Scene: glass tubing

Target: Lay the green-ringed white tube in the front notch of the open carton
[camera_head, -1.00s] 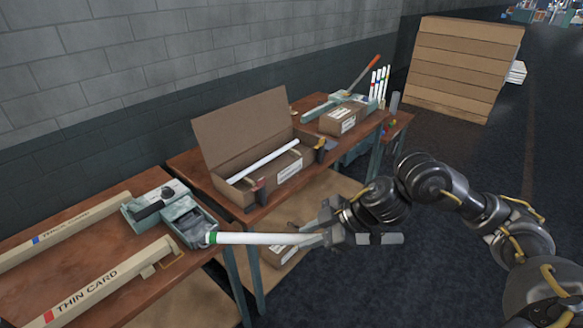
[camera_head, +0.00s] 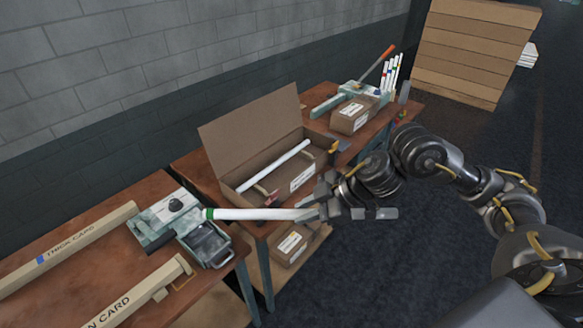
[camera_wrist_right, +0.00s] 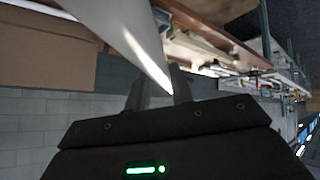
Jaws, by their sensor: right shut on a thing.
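The white tube with a green ring (camera_head: 255,214) is held by my right gripper (camera_head: 322,207) at its right end. It is roughly level, and its green-ringed end points left, in front of the green-grey device on the near table. The tube also shows between the fingers in the right wrist view (camera_wrist_right: 135,35). The open carton (camera_head: 228,187) stands behind the tube on the middle table, its lid raised at the back. Another white tube (camera_head: 275,164) lies in the carton. The carton's front notch is not clear, partly behind my gripper. My left gripper is not in view.
The green-grey device (camera_head: 180,222) sits on the near table beside long "THICK CARD" (camera_head: 75,245) and "THIN CARD" (camera_head: 140,295) boxes. A closed carton (camera_head: 352,116), several upright tubes (camera_head: 390,75) and an orange-handled lever (camera_head: 377,63) stand farther back. Open floor lies to the right.

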